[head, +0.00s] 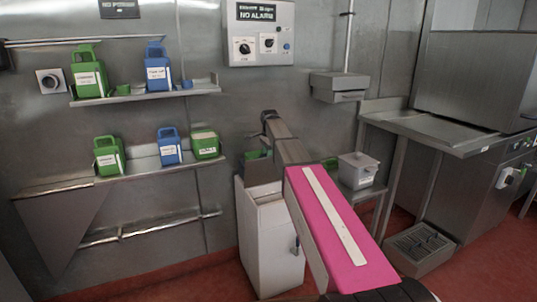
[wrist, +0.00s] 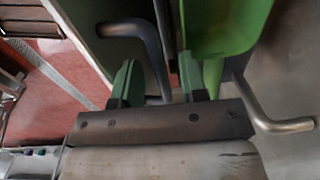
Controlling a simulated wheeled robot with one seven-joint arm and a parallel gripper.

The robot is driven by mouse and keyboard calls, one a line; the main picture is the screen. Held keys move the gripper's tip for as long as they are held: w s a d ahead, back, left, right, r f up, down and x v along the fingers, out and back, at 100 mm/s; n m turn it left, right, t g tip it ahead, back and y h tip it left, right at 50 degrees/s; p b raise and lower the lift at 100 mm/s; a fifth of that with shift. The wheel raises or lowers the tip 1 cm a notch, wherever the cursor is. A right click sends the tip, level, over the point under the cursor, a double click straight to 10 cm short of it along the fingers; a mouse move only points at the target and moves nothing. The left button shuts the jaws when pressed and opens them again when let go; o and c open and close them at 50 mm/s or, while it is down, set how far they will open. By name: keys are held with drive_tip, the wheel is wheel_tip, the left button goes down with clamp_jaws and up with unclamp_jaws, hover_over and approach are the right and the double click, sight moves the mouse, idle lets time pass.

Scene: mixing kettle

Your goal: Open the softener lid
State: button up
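In the wrist view my gripper (wrist: 158,78) has its two green fingers apart. A dark grey bent handle (wrist: 152,42) runs down into the space between them, with no clear grip on it. The handle starts from a dark panel at the upper left. In the head view my arm reaches over a white cabinet (head: 270,235) by the wall, and its forearm hides the gripper. A grey upright panel (head: 262,171) shows at the cabinet's top. I cannot tell for certain which part is the softener lid, as no softener label is readable.
A green part (wrist: 228,25) and a metal bent bar (wrist: 285,124) lie close right of the fingers. Green and blue jugs stand on an upper shelf (head: 205,88) and lower shelf (head: 70,185). Red floor is clear at lower left.

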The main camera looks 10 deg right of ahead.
wheel_tip(320, 180, up, 11)
drive_tip(key=shift+s, duration=0.25)
drive_tip(key=shift+d+f, duration=0.1)
drive_tip(key=shift+f, duration=0.05)
drive_tip(key=c, duration=0.5)
drive_tip(key=s+f+t, duration=0.1)
drive_tip(key=s+d+t+y, duration=0.1)
drive_tip(key=s, duration=0.1)
drive_tip(key=s+f+t, duration=0.1)
drive_tip(key=s, duration=0.1)
drive_tip(key=shift+d+f+t, duration=0.3)
drive_tip(key=shift+f, duration=0.05)
clamp_jaws()
drive_tip(key=w+f+t, duration=0.1)
drive_tip(key=f, duration=0.1)
drive_tip(key=w+f+t+y, duration=0.1)
drive_tip(key=f, duration=0.1)
drive_tip(key=w+f+t, duration=0.1)
drive_tip(key=f+t, duration=0.1)
drive_tip(key=f, duration=0.1)
drive_tip(key=shift+w+a, duration=0.1)
drive_tip(key=shift+a, duration=0.1)
